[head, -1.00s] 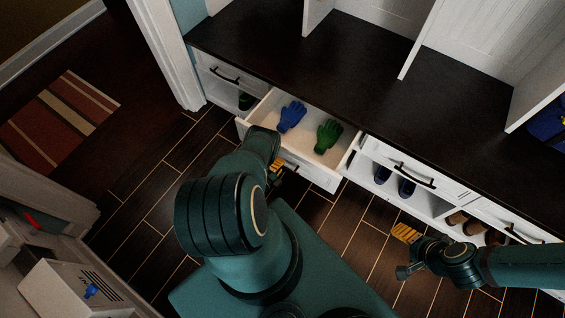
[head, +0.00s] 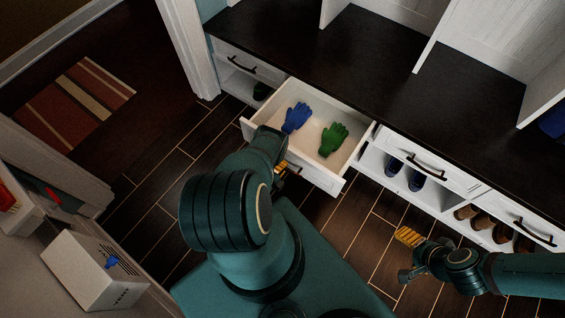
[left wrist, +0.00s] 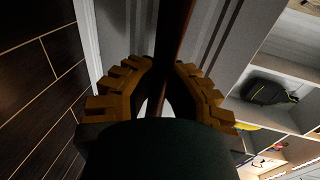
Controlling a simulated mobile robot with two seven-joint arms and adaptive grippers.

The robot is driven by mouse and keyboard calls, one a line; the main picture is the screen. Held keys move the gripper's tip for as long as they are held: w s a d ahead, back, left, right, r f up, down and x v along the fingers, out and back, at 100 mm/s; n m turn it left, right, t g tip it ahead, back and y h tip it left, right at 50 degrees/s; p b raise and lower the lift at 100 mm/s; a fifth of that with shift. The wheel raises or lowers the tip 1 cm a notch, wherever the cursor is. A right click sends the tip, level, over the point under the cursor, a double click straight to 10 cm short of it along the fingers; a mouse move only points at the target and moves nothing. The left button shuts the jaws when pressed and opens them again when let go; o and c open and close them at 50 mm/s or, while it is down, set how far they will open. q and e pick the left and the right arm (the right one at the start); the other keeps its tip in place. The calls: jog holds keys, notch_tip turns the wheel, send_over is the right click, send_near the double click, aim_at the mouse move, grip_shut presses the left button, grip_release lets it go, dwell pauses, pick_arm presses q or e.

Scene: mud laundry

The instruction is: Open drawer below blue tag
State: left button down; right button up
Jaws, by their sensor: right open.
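A white drawer (head: 311,166) under the dark bench top stands pulled out, with a blue glove (head: 296,117) and a green glove (head: 333,138) lying in it. My left gripper (head: 286,168) is at the drawer's front, partly hidden by my own arm in the head view. In the left wrist view, its yellow-brown fingers (left wrist: 164,68) are closed around a dark bar handle (left wrist: 183,30). My right gripper (head: 407,257) is open and empty, above the floor at the lower right. I see no clear blue tag in these views.
Other closed drawers (head: 432,165) flank the open one, with shoes (head: 405,172) in cubbies below. A dark bench top (head: 380,75) with white dividers runs above. A white box (head: 95,270) stands at the lower left. A striped rug (head: 75,102) lies on the floor.

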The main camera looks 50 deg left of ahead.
pick_arm(q)
jog(key=c, duration=1)
grip_release()
jog(key=shift+s, duration=0.1)
jog(key=v, duration=1.2)
jog(key=shift+r, duration=0.1)
